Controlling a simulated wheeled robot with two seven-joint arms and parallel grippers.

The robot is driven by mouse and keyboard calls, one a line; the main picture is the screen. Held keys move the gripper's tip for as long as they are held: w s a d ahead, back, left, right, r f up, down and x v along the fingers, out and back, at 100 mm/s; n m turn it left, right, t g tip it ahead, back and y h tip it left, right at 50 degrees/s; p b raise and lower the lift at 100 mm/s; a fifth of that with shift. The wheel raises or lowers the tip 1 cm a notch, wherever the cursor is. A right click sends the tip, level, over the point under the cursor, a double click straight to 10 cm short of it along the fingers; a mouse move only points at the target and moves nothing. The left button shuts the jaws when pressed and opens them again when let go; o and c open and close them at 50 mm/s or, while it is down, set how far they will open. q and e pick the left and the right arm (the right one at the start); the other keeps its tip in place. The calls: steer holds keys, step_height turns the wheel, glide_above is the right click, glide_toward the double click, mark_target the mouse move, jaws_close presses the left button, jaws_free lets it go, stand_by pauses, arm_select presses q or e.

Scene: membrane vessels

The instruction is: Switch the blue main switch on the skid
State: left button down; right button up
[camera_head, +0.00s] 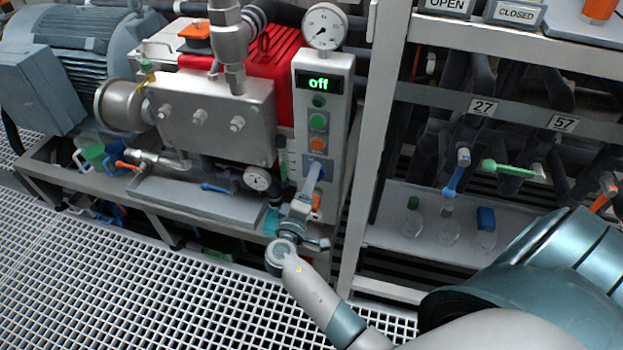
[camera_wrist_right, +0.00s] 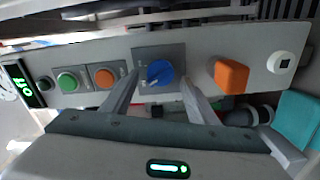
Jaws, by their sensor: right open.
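The blue main switch (camera_wrist_right: 160,73) is a round rotary knob on a dark square plate of the grey control panel (camera_wrist_right: 205,45). In the head view the panel (camera_head: 342,110) stands upright, and its display (camera_head: 318,82) reads "off" in green. My right gripper (camera_head: 315,172) reaches the panel from below and covers the switch there. In the right wrist view the open fingers (camera_wrist_right: 160,84) lie one on each side of the knob. I cannot tell whether they touch it or the plate. My left gripper is not in view.
A green button (camera_head: 318,121) and an orange button (camera_head: 317,144) sit above the switch. An orange block (camera_wrist_right: 231,76) juts out close beside the right-hand finger. A gauge (camera_head: 325,26) tops the panel, and a shelf post (camera_head: 376,130) stands to its right.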

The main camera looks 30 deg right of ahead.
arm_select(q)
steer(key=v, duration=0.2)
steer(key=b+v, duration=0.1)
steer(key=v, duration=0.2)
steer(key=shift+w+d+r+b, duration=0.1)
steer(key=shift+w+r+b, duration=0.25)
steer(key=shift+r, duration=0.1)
arm_select(e)
steer(key=v, duration=1.1)
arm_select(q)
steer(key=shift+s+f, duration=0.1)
